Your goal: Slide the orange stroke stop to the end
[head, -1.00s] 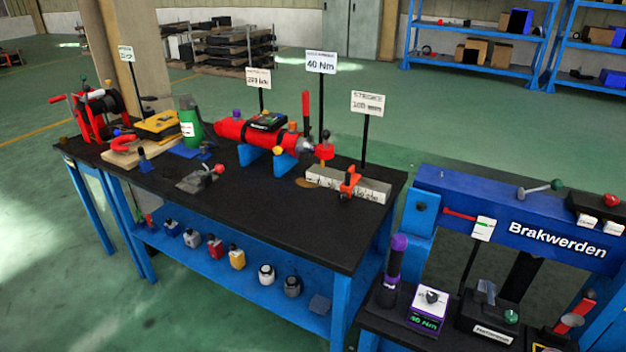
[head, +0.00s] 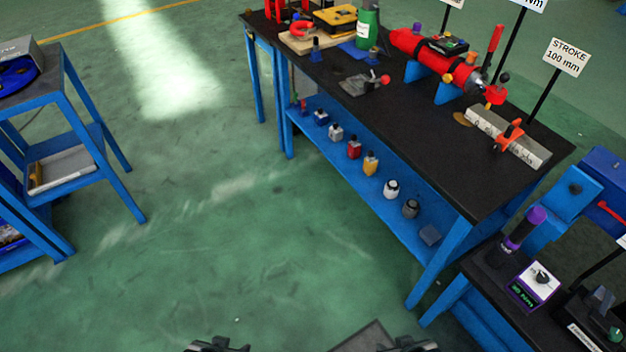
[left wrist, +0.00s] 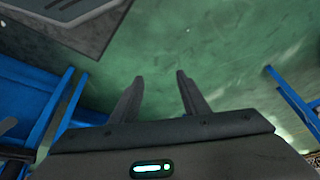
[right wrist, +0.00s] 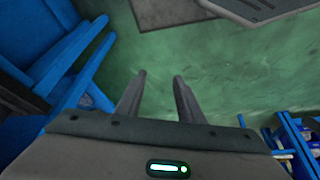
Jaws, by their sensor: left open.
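The orange stroke stop (head: 508,135) sits around the middle of a pale grey marked bar (head: 535,153). The bar lies near the right end of the black-topped workbench (head: 450,160), below a sign reading "STROKE 100 mm" (head: 566,57). My left gripper (left wrist: 159,76) is open and empty above the green floor; its top just shows at the bottom of the head view (head: 217,345). My right gripper (right wrist: 160,76) has its fingers apart with nothing between them; it also shows at the bottom of the head view (head: 408,347). Both are well away from the stop.
A red cylinder (head: 425,52) on blue supports lies left of the bar. Several small bottles stand on the bench's blue lower shelf (head: 340,155). A second bench with a purple-topped tool (head: 525,225) stands at right. A blue stand (head: 80,110) is at left. Green floor between is clear.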

